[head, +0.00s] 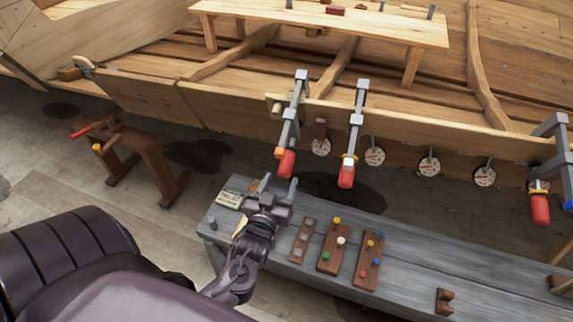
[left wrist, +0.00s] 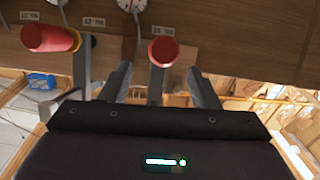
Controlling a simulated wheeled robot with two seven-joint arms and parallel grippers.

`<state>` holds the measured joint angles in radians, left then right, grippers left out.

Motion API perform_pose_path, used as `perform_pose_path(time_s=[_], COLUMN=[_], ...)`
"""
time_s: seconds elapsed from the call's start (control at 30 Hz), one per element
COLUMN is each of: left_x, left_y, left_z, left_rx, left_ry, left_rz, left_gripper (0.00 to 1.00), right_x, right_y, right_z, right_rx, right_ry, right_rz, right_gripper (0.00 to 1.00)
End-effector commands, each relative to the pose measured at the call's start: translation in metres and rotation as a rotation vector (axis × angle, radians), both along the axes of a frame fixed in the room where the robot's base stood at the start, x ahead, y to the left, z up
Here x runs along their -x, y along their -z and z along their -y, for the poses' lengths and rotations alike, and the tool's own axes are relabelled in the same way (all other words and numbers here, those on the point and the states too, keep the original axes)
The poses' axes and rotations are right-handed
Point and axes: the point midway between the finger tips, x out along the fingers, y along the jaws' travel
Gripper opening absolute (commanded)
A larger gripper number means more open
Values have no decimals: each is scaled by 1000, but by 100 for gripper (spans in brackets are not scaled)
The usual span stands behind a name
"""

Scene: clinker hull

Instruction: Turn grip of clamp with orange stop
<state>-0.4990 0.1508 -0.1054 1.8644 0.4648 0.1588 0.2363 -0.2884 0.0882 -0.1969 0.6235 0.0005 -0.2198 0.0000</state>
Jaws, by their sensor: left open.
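The clamp (head: 291,128) with an orange stop (head: 280,152) hangs at the hull edge, left of the other clamps. Its red grip (head: 287,165) points down and toward me. My left gripper (head: 276,186) is open just below and in front of that grip, apart from it in the head view. In the left wrist view, a red grip (left wrist: 163,51) shows nearly end-on beyond and between the open fingers (left wrist: 160,88). Another red grip with a yellow-orange collar (left wrist: 76,40) shows at left. The stop of the middle grip is hidden there. My right gripper is not in view.
A clamp with a white stop (head: 355,120) is close on the right, and more clamps (head: 555,150) are at far right. Round dials (head: 375,151) line the plank. The grey bench (head: 420,252) below carries peg boards (head: 333,247). A sawhorse (head: 145,155) stands left.

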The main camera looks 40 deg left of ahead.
Motion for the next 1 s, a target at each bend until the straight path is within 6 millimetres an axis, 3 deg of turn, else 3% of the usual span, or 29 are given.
perform_pose_path(time_s=[0.27,0.43,0.83,1.0], left_x=[-41,-62,-71,-71], left_y=[-3,-2,0,0], left_z=[-13,-19,-22,-22], left_rx=[-2,-3,-2,-2], left_ry=[-1,-1,-2,-2], left_rz=[4,2,1,1], left_gripper=[56,56,56,35], right_x=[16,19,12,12], right_y=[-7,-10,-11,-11], right_z=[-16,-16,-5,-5], right_rx=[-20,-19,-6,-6], right_ry=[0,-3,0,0], right_rz=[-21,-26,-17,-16], right_gripper=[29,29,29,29])
